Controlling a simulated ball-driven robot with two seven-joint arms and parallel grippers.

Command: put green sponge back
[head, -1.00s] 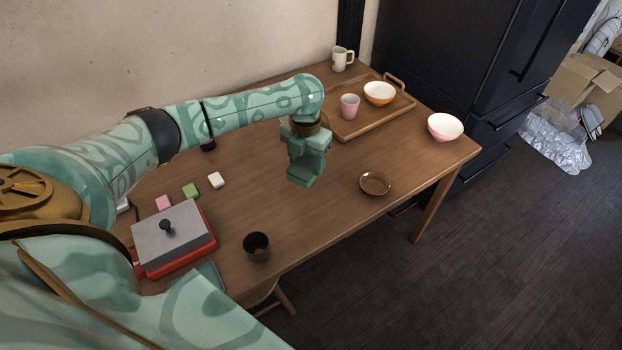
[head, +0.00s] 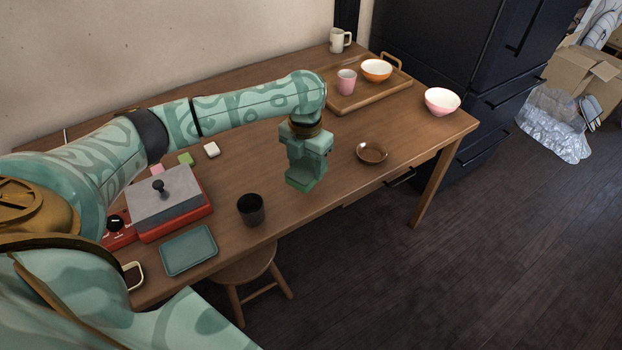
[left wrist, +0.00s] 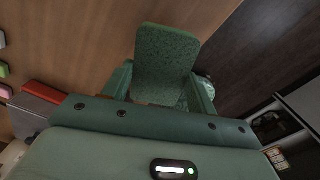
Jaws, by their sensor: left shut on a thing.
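My left gripper (head: 304,170) points down near the front edge of the wooden table. It is shut on a green sponge (left wrist: 165,58), a rough-textured block that sticks out between the two fingers in the left wrist view. In the head view the sponge (head: 302,184) shows at the lower end of the gripper, and its exact height over the table is hard to tell. My right gripper is not in view.
A small green block (head: 185,159), a white block (head: 212,150) and a pink one lie behind a red cooker (head: 180,224). A black cup (head: 250,209), green tray (head: 188,250) and brown dish (head: 371,152) are near the front. A wooden tray (head: 360,104) stands back right.

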